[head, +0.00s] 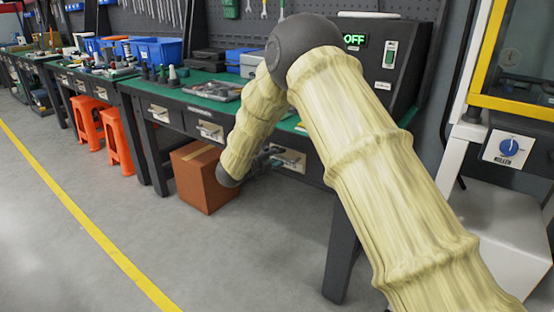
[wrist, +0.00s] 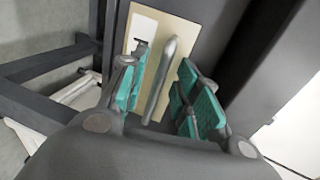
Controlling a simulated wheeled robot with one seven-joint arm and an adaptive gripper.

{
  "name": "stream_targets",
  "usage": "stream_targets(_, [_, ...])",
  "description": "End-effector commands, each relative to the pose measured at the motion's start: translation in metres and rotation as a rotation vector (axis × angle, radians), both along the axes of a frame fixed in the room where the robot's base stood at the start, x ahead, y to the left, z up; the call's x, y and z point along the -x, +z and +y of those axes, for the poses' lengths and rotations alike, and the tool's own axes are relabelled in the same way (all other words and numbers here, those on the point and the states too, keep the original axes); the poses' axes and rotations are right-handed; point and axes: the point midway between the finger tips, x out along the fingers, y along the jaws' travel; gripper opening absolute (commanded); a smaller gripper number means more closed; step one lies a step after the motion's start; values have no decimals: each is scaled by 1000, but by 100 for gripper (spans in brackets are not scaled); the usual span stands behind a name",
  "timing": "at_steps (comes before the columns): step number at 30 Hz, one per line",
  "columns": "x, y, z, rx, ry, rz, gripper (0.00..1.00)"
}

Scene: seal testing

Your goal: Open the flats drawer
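A dark drawer front under the green-topped workbench carries a pale plate (head: 290,157) with a handle, and my gripper (head: 266,160) is right in front of it. In the wrist view the grey bar handle (wrist: 160,80) stands on the beige plate (wrist: 180,33), beside a white label (wrist: 143,27) too small to read. My gripper (wrist: 163,95) is open, its teal-padded fingers on either side of the handle with gaps showing. The drawer looks closed. I cannot tell from a label whether it is the flats drawer.
Two more drawers with handles, a middle one (head: 210,130) and a left one (head: 158,112), sit along the same bench. A cardboard box (head: 203,180) stands on the floor below. A dark bench leg (head: 341,255) is to the right. The floor in front is clear.

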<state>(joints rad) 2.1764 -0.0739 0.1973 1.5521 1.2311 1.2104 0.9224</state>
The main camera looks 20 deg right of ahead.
Motion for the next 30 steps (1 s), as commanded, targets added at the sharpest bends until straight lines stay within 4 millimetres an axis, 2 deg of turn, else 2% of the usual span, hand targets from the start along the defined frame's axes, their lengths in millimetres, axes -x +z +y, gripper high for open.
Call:
stream_targets(5, [-7, -2, -8, -1, 0, -1, 32])
stream_targets(14, [-8, -3, -10, -1, 0, 1, 32])
stream_targets(20, [-8, -3, -10, 0, 0, 0, 0])
stream_targets(30, [-6, -2, -9, 0, -1, 0, 0])
